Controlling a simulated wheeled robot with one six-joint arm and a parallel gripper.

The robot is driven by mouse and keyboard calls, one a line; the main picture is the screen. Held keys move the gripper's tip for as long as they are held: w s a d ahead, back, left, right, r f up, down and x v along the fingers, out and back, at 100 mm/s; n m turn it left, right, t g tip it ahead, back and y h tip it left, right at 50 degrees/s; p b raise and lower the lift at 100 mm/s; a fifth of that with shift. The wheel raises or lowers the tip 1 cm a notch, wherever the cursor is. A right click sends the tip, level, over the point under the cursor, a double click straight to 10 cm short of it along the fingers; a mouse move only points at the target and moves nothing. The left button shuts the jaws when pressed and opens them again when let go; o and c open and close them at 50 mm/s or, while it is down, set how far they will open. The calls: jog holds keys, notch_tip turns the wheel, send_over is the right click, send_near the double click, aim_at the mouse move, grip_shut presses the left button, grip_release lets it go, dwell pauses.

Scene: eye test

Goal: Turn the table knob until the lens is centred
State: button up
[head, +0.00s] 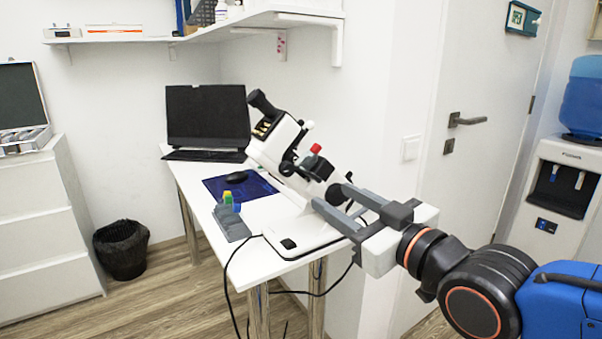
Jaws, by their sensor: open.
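A white lensmeter (277,140) with a black eyepiece stands tilted on the white table, near the wall. A black round knob (334,192) on its lower side lies between the fingertips of my gripper (330,196). My gripper is open, with one grey finger on each side of this knob. I cannot tell whether the fingers touch it. Other controls, a red-topped knob (315,149) and a black knob (288,168), sit higher on the body. The lens and its centring cannot be made out from here.
A black cable (230,283) hangs off the front edge. A shelf (270,19) juts out above.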

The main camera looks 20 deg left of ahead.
aim_at(289, 170)
jog(key=x, duration=1.6)
jog(key=c, duration=1)
